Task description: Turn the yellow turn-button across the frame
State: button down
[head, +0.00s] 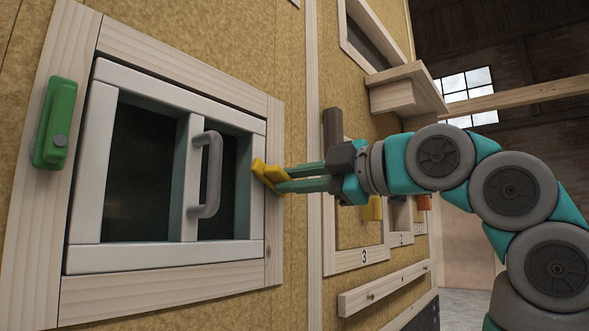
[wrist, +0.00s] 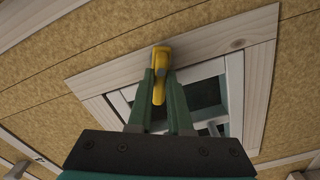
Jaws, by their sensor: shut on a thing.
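The yellow turn-button (head: 268,172) sits on the right side of the pale wooden frame (head: 274,235) around a white-framed window (head: 90,165). In the wrist view the yellow turn-button (wrist: 160,62) shows between my two green fingers, one part on the frame and one part reaching toward the window. My gripper (head: 284,178) is shut on the turn-button; its fingers (wrist: 160,88) lie on either side of it. A green turn-button (head: 57,125) stands upright on the left side of the frame. The window looks closed, and its grey handle (head: 208,175) is free.
A wooden shelf (head: 405,86) juts from the wall above and right of my gripper. A wooden rail (head: 385,288) runs below, and numbered panels with another yellow part (head: 372,208) lie behind my gripper.

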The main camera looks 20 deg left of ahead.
jog(key=n, duration=0.4)
jog(key=shift+f+n, duration=0.35)
jog(key=shift+n, duration=0.05)
jog(key=shift+s+n, duration=0.1)
jog(key=shift+n, duration=0.2)
jog(key=c, duration=0.8)
grip_release()
jog(key=shift+c, duration=0.2)
jog(key=b+v, duration=0.1)
jog(key=v, duration=0.6)
jog(key=shift+d, duration=0.4)
jog(key=shift+s, duration=0.1)
